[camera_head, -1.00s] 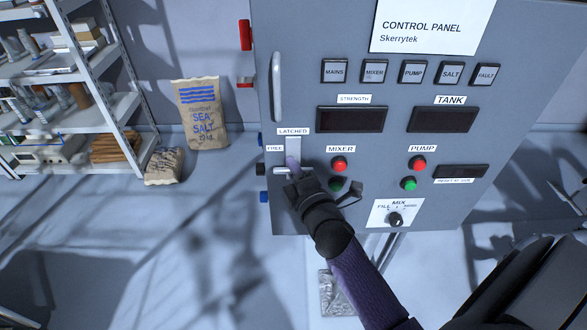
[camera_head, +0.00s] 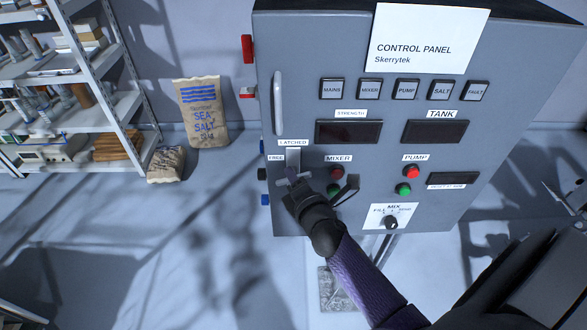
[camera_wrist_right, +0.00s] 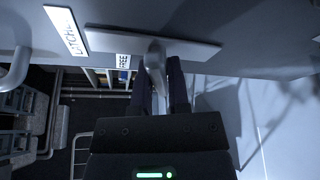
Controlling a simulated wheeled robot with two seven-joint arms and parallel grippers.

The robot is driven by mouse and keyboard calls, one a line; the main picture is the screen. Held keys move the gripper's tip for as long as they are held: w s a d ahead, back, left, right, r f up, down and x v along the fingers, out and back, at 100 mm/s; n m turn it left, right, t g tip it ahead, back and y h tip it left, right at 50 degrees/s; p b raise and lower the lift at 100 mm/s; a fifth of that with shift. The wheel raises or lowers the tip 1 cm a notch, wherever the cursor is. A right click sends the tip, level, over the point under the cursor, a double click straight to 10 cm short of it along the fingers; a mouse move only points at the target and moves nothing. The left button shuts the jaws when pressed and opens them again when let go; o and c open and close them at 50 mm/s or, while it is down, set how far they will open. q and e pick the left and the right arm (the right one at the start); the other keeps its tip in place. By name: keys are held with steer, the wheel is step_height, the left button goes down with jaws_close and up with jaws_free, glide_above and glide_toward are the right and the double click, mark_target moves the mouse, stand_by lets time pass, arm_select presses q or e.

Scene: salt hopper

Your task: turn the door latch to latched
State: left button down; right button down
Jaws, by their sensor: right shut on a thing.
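The door latch (camera_head: 292,177) is on the lower left of the grey control panel door, on a pale plate (camera_head: 293,158). The label LATCHED (camera_head: 292,142) is above it and FREE (camera_head: 276,157) is at its upper left. My right gripper (camera_head: 289,187) is at the latch from below, partly hiding it. In the right wrist view the latch handle (camera_wrist_right: 155,62) sits between the two dark fingers of my right gripper (camera_wrist_right: 160,85), which is shut on it. The handle's exact angle is hard to tell. My left gripper is not in view.
The control panel (camera_head: 350,60) has buttons, dark displays and a mix knob (camera_head: 391,222) to the right of the latch. A vertical door handle (camera_head: 278,103) is above the latch. Salt sacks (camera_head: 202,112) and a shelf (camera_head: 125,110) stand at the left.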

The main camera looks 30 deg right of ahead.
steer(key=n+p, duration=0.1)
steer(key=n+g+p, duration=0.1)
steer(key=p, duration=0.1)
steer(key=shift+r+n+g+h, duration=0.2)
steer(key=shift+n+g+h, duration=0.1)
steer(key=shift+n+h, duration=0.1)
steer(key=n+g+h+p, duration=0.1)
steer(key=n+p, duration=0.1)
steer(key=p, duration=0.1)
steer(key=shift+n, duration=0.3)
steer(key=shift+n+g+h+p, duration=0.6)
steer(key=shift+n+p, duration=0.6)
steer(key=shift+f+n+g+h+p, duration=0.15)
steer(key=shift+n+g+h+p, duration=0.15)
steer(key=shift+n+h+p, duration=0.35)
steer(key=shift+n, duration=0.25)
steer(key=c, duration=0.6)
jaws_free()
steer(key=shift+s, duration=0.1)
